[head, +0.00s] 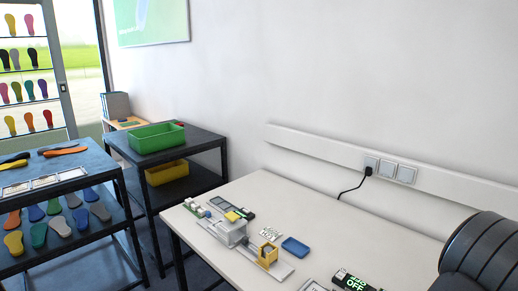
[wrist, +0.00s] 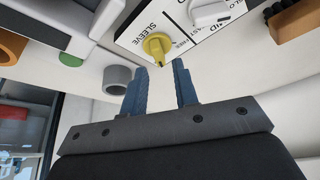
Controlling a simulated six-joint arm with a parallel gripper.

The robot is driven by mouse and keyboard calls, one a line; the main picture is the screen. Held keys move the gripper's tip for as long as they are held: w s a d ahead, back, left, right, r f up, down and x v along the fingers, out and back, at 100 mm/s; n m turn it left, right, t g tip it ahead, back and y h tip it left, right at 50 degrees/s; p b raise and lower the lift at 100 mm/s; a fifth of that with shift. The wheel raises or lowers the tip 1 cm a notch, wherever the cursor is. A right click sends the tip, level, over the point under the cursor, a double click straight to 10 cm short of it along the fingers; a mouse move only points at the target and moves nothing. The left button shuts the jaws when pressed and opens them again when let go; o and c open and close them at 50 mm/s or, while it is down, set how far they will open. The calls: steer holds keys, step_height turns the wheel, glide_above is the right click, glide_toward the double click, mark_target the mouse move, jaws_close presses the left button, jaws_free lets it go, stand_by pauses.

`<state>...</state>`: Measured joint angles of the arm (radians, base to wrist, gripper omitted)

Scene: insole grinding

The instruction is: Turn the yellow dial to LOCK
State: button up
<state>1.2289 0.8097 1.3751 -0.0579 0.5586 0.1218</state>
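The yellow dial (wrist: 156,44) is on a white panel (wrist: 128,36) at the top middle of the wrist view, beside printed words that include SLEEVE; the other words are partly cut off or hard to read. Which mark the dial points at is not clear. My gripper (wrist: 159,68) has two blue-grey fingers set apart with nothing between them. Its fingertips are just short of the dial, one toward each side of it, and appear not to touch it. I cannot make out the dial or my gripper for sure in the head view.
A white knob (wrist: 212,14) is right of the dial. A grey ring (wrist: 117,80) and a green button (wrist: 71,59) are to the left. In the head view, a white table (head: 190,232) carries small fixtures and a blue tray (head: 295,247); a green bin (head: 157,138) stands behind.

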steer(key=shift+f, duration=1.45)
steer(key=shift+r, duration=0.1)
